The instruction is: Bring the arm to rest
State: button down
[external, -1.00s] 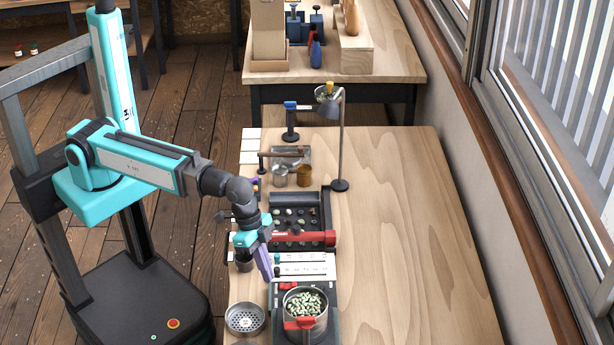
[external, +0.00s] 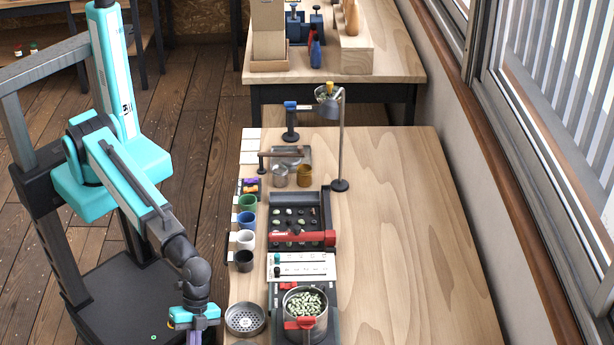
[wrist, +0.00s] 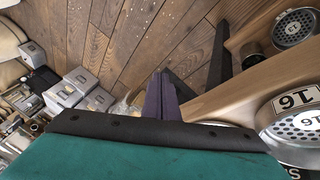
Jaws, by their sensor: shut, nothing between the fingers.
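My arm is folded down at the left of the workbench (external: 400,230) in the external view. My gripper (external: 194,338) hangs beside the bench's near left edge, left of the perforated metal cup, partly cut off by the frame's bottom. In the wrist view the purple fingers of my gripper (wrist: 160,98) are together with nothing between them. Floorboards and the bench's edge show beyond them.
A perforated cup (external: 245,319) stands at the bench edge near my gripper. Right of it is a pot of green beans (external: 305,305). Several small cups (external: 245,239) line the left edge by a bean tray (external: 300,200). The bench's right side is clear.

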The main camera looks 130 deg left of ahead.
jog(key=s+a+f+n+g+y+b, duration=0.15)
jog(key=s+a+f, duration=0.25)
jog(key=s+f, duration=0.45)
jog(key=s+a+f+g+y, duration=0.1)
jog(key=s+a+f+g, duration=0.2)
jog(key=s+f, duration=0.55)
jog(key=s+a+f+g, duration=0.1)
jog(key=s+a+f, duration=0.1)
jog(key=s, duration=0.4)
jog(key=s+a+f+n+g+y+b, duration=0.1)
jog(key=s+a+f, duration=0.2)
jog(key=s+f, duration=0.2)
jog(key=s+a+f+g+y, duration=0.1)
jog(key=s+f, duration=0.3)
jog(key=s, duration=0.5)
jog(key=shift+a+g, duration=0.35)
jog(key=shift+a, duration=0.3)
jog(key=shift+w+n, duration=0.1)
jog(key=shift+n, duration=0.15)
dwell(0.3)
